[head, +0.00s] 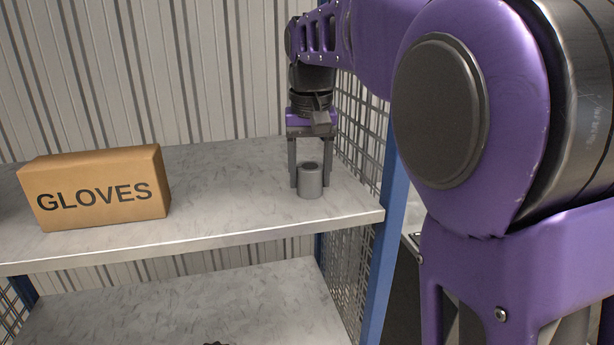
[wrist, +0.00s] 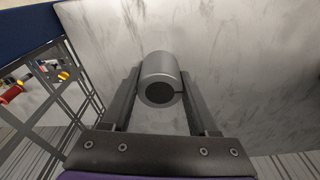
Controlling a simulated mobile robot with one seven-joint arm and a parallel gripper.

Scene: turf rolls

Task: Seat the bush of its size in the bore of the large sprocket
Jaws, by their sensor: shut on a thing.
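A grey metal bush (head: 310,182), a short cylinder with a dark round bore, is upright near the right end of the upper shelf. My gripper (head: 308,170) points down over it with one finger on each side, shut on it. I cannot tell whether the bush rests on the shelf or is just above it. In the wrist view the bush (wrist: 158,72) is between the two dark fingers of my gripper (wrist: 160,84). No large sprocket can be made out in either view.
A cardboard box marked GLOVES (head: 96,187) stands left on the upper shelf (head: 225,207). A mesh side panel (head: 357,130) and blue post (head: 385,235) are close right of my gripper. A small dark thing (head: 216,343) on the lower shelf (head: 190,305) is mostly cut off.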

